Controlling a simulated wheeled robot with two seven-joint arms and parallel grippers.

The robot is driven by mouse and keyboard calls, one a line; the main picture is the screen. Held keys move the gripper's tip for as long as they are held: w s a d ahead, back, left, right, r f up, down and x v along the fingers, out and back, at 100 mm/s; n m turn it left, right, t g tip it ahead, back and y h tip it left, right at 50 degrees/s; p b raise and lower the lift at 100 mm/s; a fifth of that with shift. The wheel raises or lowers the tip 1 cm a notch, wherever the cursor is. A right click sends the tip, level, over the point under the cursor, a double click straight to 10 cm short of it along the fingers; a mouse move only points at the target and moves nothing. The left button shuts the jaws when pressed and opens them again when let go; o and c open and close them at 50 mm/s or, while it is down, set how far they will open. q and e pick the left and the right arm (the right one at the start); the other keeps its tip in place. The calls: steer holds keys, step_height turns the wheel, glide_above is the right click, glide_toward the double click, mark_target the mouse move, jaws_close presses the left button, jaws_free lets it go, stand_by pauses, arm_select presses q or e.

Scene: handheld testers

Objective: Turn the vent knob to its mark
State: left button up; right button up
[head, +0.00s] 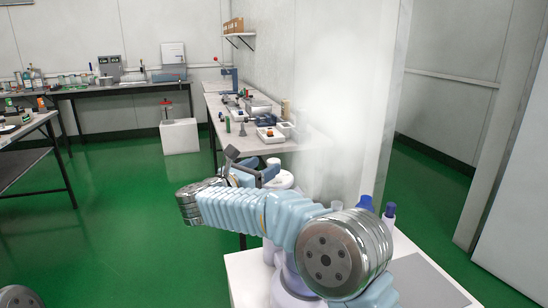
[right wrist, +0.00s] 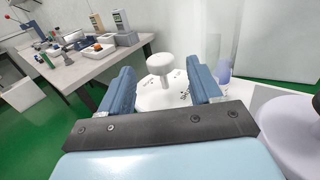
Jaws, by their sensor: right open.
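A pale knob with a round, flat top (right wrist: 160,64) stands on a short stem on a white rounded body (right wrist: 163,97) in the right wrist view. I take it to be the vent knob. My right gripper (right wrist: 160,76) is open, with one blue finger on each side of the knob in the picture; I cannot tell whether either finger touches it. In the head view my right gripper (head: 250,164) is in front of a white vessel (head: 281,180), which my arm partly hides. My left gripper is not in view.
Bottles with blue caps (head: 389,212) stand on the white table (head: 247,276) behind my right arm. A side bench (head: 238,141) holds trays and small tools. A whitish haze (head: 335,110) veils the wall above. Green floor (head: 130,230) is clear at left.

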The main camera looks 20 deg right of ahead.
mark_target(274, 160)
steer(key=p+x, duration=0.1)
steer(key=x, duration=0.4)
steer(key=shift+w+d, duration=0.15)
steer(key=c, duration=0.9)
steer(key=shift+f+b, duration=0.15)
steer(key=shift+b, duration=0.15)
steer(key=shift+c, duration=0.2)
steer(key=n+t+y+b, duration=0.2)
steer(key=b, duration=0.3)
steer(key=n+t+y+b, duration=0.2)
steer(key=b, duration=0.2)
steer(key=shift+f+y+b, duration=0.25)
steer(key=shift+y+b, duration=0.05)
steer(key=shift+b, duration=0.05)
steer(key=shift+r+n+t+y+b, duration=0.15)
steer(key=shift+n+t+y+b, duration=0.45)
steer(key=shift+y, duration=0.25)
steer(key=shift+r+n+t+y+b, duration=0.15)
steer(key=shift+n+t+y+b, duration=0.25)
steer(key=shift+n+y+b, duration=0.3)
